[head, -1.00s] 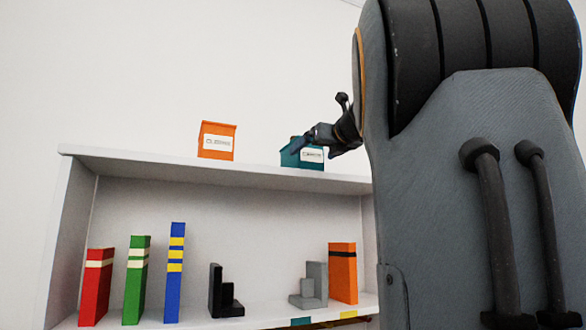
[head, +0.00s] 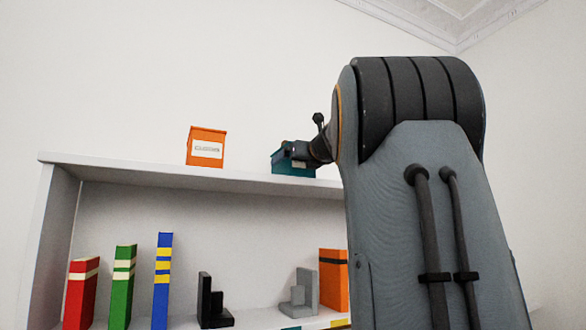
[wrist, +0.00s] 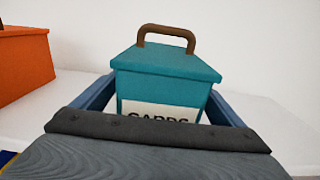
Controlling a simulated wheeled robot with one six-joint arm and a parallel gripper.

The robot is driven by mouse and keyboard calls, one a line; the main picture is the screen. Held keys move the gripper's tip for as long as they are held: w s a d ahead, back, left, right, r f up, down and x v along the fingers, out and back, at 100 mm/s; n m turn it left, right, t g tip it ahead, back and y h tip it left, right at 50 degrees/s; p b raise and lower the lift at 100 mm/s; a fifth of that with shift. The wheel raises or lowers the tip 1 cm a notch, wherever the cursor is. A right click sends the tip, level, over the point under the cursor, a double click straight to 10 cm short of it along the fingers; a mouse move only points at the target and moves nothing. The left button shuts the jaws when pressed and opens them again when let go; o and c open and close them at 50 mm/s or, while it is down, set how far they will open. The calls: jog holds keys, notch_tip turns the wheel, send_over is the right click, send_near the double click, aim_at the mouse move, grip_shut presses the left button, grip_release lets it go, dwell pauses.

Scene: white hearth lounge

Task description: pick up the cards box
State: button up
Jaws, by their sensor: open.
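The cards box (head: 279,163) is teal with a sloped lid and stands on top of the white shelf unit. In the wrist view the cards box (wrist: 165,72) shows a brown arched handle (wrist: 166,34) and a white label reading "CARDS", its lower part hidden by my gripper's body. My gripper (wrist: 163,100) is open, with one blue finger on each side of the box. I cannot tell whether the fingers touch it. In the head view my gripper (head: 293,152) hides part of the box.
An orange box (head: 206,147) with a white label stands left on the same top, clear of my gripper; it also shows in the wrist view (wrist: 24,65). Books (head: 122,287) and bookends (head: 211,301) stand on the shelf below. A wall rises behind.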

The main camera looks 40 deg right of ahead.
jog(key=c, duration=1.2)
